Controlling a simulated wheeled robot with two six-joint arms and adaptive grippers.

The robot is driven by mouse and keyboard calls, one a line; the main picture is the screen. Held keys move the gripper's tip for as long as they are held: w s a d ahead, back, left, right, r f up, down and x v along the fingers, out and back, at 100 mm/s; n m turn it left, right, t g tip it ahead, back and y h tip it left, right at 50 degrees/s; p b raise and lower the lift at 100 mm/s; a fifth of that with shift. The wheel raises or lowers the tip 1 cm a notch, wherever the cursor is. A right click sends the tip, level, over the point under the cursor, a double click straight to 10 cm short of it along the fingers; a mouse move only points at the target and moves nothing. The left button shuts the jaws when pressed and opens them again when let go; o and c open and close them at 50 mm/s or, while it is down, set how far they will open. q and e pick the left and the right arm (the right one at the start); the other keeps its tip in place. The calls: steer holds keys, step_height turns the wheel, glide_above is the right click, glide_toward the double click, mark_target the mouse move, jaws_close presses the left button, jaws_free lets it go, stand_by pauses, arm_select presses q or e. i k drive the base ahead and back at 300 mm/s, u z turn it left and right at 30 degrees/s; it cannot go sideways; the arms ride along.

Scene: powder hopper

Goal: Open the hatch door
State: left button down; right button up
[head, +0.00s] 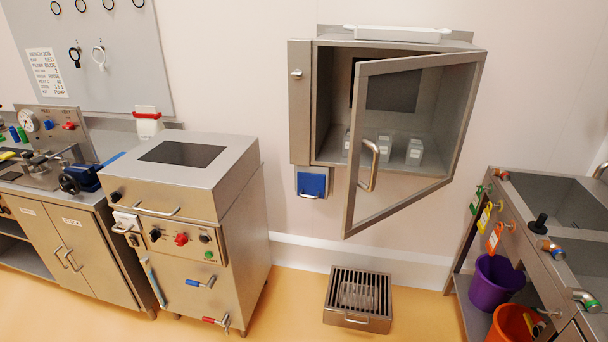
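The wall hatch is a steel box (301,100) mounted on the back wall. Its framed, see-through door (411,190) stands well open, swung out from the right side toward the room. A curved bar handle (370,165) is on the door's free left edge. Through the opening and the door, several small pale containers (414,151) show on the hatch floor. A dark panel is at the back of the hatch. Neither of my grippers is in view, and nothing touches the door.
A steel machine cabinet (235,190) stands to the left of the hatch. A grated step box (346,318) is on the floor below it. At right is a sink bench (550,185) with purple (493,285) and orange buckets.

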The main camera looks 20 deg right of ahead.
mark_target(363, 70)
steer(key=z, duration=0.65)
steer(key=i, duration=1.05)
steer(key=z, duration=0.95)
